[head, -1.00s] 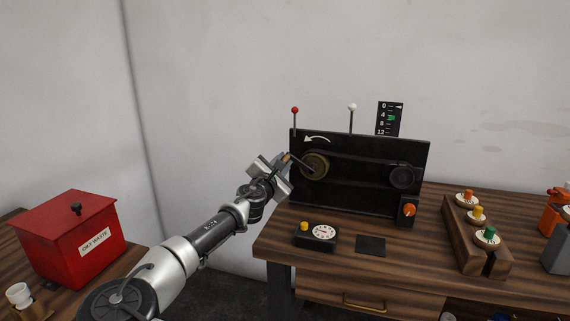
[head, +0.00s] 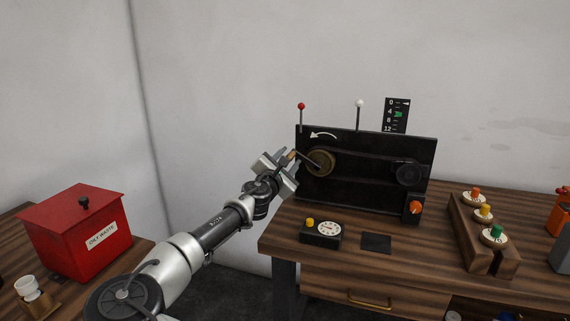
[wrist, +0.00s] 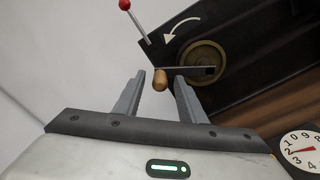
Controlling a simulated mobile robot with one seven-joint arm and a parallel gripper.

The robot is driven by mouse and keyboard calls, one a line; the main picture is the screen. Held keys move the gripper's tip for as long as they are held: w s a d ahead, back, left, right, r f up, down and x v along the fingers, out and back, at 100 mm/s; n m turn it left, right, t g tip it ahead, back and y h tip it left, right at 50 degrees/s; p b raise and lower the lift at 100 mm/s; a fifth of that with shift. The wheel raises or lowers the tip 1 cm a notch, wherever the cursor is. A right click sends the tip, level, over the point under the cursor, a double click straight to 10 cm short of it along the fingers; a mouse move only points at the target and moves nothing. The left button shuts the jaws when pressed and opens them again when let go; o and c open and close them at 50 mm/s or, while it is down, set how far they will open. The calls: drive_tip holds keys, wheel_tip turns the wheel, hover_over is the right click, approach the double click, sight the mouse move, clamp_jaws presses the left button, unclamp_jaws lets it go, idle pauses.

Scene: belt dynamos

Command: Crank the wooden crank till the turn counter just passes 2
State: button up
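The wooden crank handle (head: 291,154) sits on a thin arm from the brass wheel (head: 321,162), at the left of the black panel. In the wrist view the handle (wrist: 160,80) lies between my gripper's fingertips, with the arm running right to the wheel (wrist: 204,64). My gripper (wrist: 160,78) is open around the handle, with a gap visible on each side. It also shows in the head view (head: 289,162). A numbered white dial (head: 328,228) with a red hand is on a black box; it is partly cut off in the wrist view (wrist: 301,150). Its exact reading is unclear.
A curved white arrow (head: 323,135) on the panel points left. A red-tipped rod (head: 301,106) and white-tipped rod (head: 360,103) stand above it. A 0-to-12 scale (head: 396,115) has a green marker. A red waste box (head: 75,233) stands at left.

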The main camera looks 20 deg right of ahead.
drive_tip(key=v, duration=1.7)
drive_tip(key=shift+a, duration=0.2)
drive_tip(key=shift+s, duration=0.1)
